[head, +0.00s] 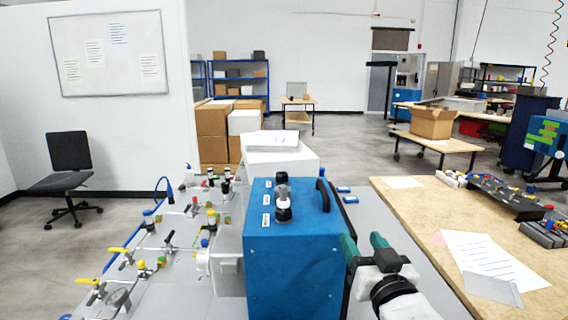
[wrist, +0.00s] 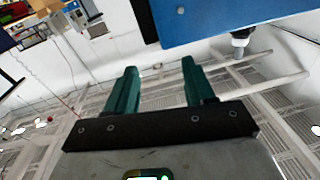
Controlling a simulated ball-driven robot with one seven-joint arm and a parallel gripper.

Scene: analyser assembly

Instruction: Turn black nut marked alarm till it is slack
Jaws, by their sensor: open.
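The blue analyser box (head: 290,262) stands in the centre of the head view. Its face carries a grey and black fitting with a black nut (head: 283,213), beside several small white labels (head: 266,200). The label text is too small to read, so I cannot tell which one says alarm. My gripper (head: 364,243) is just right of the box, with green fingers apart and nothing between them. In the wrist view, my gripper (wrist: 158,68) is open, and a fitting (wrist: 239,42) sticks out from the blue box (wrist: 215,20) at upper right, apart from the fingers.
A black handle (head: 323,194) is on the box's right side. Left of it, a grey panel carries several valves and gauges (head: 118,297). A wooden bench (head: 400,205) with papers (head: 485,258) and manifold parts is at right. A white stack (head: 280,160) stands behind the box.

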